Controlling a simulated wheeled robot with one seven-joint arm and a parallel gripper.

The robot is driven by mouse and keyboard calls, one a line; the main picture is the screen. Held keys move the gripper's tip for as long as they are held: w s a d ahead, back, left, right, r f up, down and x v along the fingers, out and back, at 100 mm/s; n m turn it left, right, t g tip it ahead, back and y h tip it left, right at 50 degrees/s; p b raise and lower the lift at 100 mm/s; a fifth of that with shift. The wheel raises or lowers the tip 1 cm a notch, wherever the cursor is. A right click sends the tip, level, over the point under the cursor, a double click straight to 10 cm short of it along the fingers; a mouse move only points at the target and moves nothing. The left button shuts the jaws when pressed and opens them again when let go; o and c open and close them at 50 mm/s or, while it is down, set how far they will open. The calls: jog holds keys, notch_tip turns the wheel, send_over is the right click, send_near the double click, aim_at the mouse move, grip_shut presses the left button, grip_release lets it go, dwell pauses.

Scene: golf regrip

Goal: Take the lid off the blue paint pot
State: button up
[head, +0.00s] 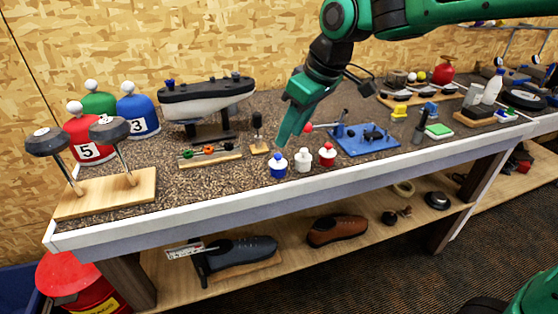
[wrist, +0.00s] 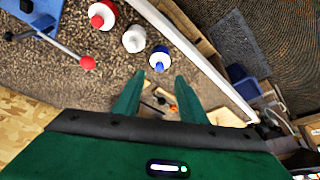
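The blue paint pot (head: 278,170) stands on the bench near its front edge, at the left of a row of three small pots. My gripper (head: 284,140) is above and behind the pots, pointing down. In the wrist view my gripper (wrist: 158,78) has its two fingers apart with nothing between them. The pot and fingers are not touching as far as I can see.
A white pot (head: 303,160) and a red pot (head: 327,155) stand to the right. A blue plate with a red-knobbed lever (head: 366,140) is further right. A wooden strip with coloured pieces (head: 210,155) lies left. The bench's white front edge (head: 190,199) is close.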

aim_at(278, 154)
jog(key=shift+x, duration=4)
jog(key=shift+w+r, duration=0.1)
jog(key=shift+w, duration=0.1)
jog(key=shift+c, duration=0.3)
grip_shut()
